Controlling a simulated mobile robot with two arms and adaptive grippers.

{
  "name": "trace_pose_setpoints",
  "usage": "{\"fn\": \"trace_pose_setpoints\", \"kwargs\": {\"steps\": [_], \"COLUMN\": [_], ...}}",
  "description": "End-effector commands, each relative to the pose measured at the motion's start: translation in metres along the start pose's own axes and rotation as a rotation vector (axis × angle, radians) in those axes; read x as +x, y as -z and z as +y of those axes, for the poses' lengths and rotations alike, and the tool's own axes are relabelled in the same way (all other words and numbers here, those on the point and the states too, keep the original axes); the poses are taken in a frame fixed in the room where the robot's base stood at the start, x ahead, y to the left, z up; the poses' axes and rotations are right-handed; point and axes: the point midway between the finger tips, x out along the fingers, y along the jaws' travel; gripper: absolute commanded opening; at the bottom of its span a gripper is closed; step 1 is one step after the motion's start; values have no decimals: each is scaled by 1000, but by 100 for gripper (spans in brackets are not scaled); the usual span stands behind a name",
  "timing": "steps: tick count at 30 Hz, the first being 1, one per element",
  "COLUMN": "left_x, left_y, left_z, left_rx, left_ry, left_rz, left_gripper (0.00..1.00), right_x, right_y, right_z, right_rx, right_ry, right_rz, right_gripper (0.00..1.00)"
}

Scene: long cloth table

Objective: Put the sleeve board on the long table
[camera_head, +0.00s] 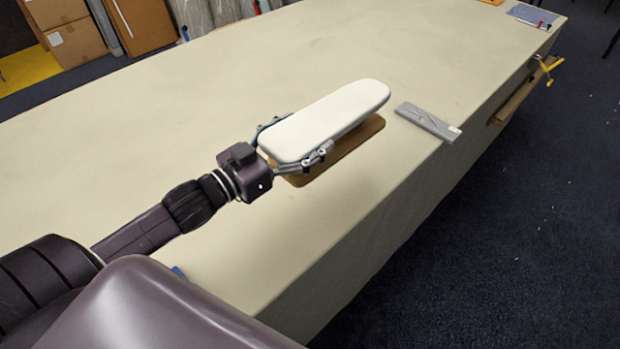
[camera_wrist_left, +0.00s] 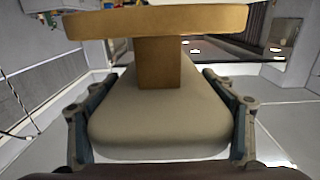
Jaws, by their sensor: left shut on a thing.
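The sleeve board (camera_head: 335,118) has a white padded top and a brown wooden base (camera_head: 345,152). It is over the long table (camera_head: 190,110), padded side up, pointing away from me to the right. I cannot tell whether its base touches the cloth. My left gripper (camera_head: 292,138) is shut on the near end of the padded top, one finger along each side. In the left wrist view, the padded part (camera_wrist_left: 160,125) sits between the fingers, with the wooden post (camera_wrist_left: 158,62) and base beyond it. My right gripper is not in view.
A flat grey piece (camera_head: 428,122) lies on the table just right of the board, near the edge. A clamp and wooden bar (camera_head: 525,92) stick out from the right edge. Cardboard boxes (camera_head: 70,35) stand beyond the table at the upper left. The cloth left of the board is clear.

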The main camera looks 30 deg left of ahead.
Motion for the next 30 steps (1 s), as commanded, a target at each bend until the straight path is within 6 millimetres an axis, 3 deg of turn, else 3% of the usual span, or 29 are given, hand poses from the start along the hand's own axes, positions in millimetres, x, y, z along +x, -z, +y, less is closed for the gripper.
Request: {"fn": "trace_pose_setpoints", "kwargs": {"steps": [12, 30], "left_x": [0, 0], "left_y": [-90, -146], "left_z": [1, 0], "left_rx": [1, 3], "left_ry": [-2, -3], "left_rz": [10, 12], "left_gripper": [25, 25], "right_x": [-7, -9], "right_y": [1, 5], "right_z": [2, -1], "right_rx": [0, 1], "right_ry": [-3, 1], "right_rz": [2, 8], "right_gripper": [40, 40]}}
